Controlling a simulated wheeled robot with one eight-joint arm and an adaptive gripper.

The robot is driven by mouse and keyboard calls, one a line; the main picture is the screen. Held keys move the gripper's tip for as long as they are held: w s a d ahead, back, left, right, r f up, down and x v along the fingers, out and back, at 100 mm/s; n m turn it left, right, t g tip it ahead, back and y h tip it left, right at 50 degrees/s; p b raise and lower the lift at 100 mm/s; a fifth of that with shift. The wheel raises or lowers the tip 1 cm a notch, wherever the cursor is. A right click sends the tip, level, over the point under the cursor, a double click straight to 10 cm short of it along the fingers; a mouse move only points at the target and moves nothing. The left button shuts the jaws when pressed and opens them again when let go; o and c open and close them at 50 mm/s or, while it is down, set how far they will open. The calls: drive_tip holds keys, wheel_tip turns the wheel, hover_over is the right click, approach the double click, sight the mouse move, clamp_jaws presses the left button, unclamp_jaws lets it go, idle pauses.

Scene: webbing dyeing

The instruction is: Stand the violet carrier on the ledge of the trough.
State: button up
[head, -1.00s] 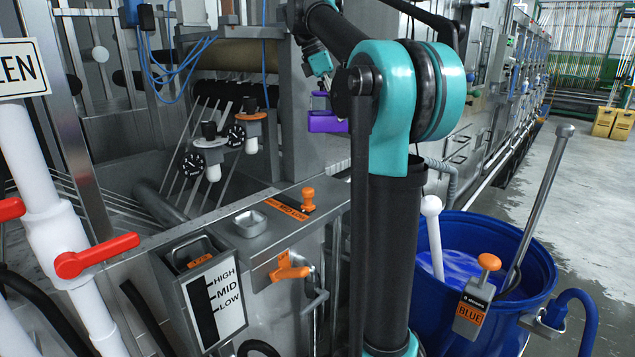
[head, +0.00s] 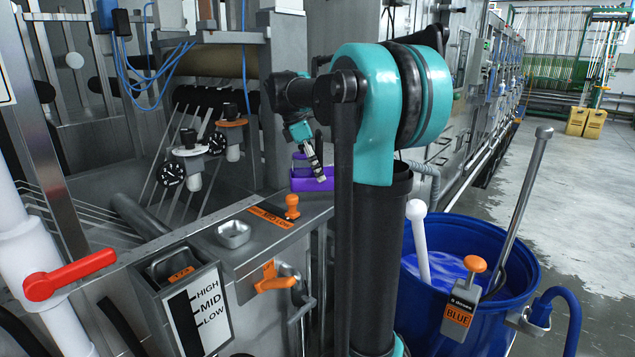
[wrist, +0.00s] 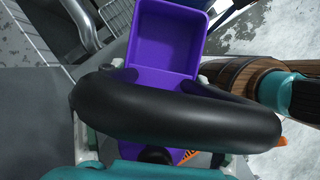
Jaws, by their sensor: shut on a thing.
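The violet carrier (head: 308,181) is an open box. In the head view it is near the far right end of the steel ledge (head: 268,228) of the trough, beside an upright post. My gripper (head: 312,158) is shut on it from above, and my arm partly hides both. I cannot tell whether the carrier's base touches the ledge. In the wrist view the carrier (wrist: 165,40) looks empty, with its inside facing the camera. A thick black curved bar crosses in front of its near part and hides the grip.
On the ledge are a small steel dish (head: 233,233) and an orange knob (head: 292,206). An orange-handled tap (head: 274,281) sits on its front. A blue barrel (head: 525,265) with a white stirrer stands at right. A red-handled pipe (head: 65,275) is at left.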

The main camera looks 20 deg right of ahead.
sight(301, 146)
drive_tip(key=shift+f, duration=2.05)
drive_tip(key=o, duration=1.4)
drive_tip(key=shift+f, duration=0.1)
drive_tip(key=shift+o, duration=0.2)
drive_tip(key=v, duration=1.2)
drive_tip(key=shift+s, duration=0.2)
